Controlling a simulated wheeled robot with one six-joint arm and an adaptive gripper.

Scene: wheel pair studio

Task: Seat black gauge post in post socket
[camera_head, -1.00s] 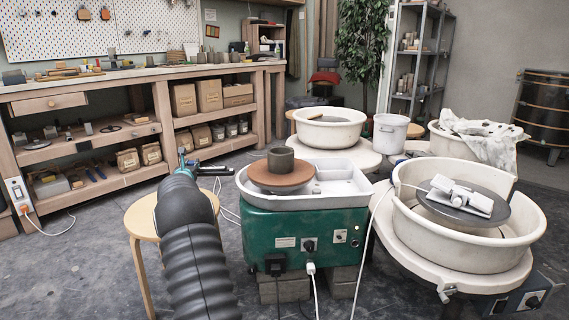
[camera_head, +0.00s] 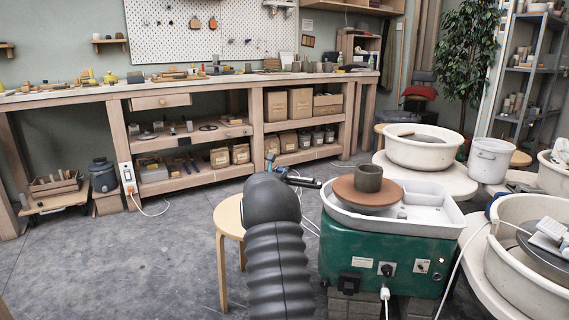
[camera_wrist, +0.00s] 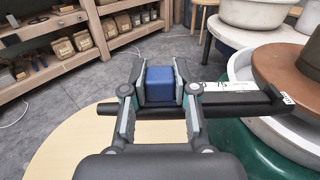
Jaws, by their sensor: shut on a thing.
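The black gauge post (camera_wrist: 240,104) is a long dark bar with a white marked scale, lying crosswise at my gripper (camera_wrist: 160,88) in the wrist view. A blue block (camera_wrist: 160,84) sits between the two fingers, which are closed against its sides. I cannot tell whether the block is part of the post. In the head view the dark bar (camera_head: 304,183) sticks out to the right beyond my arm, above a round wooden stool (camera_head: 229,217). I cannot make out the post socket in either view.
A green wheel (camera_head: 385,262) with a white splash pan (camera_head: 440,212) stands right of my arm, with a brown disc (camera_head: 352,196) and a grey clay cylinder (camera_head: 368,178). A workbench (camera_head: 100,97) runs behind.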

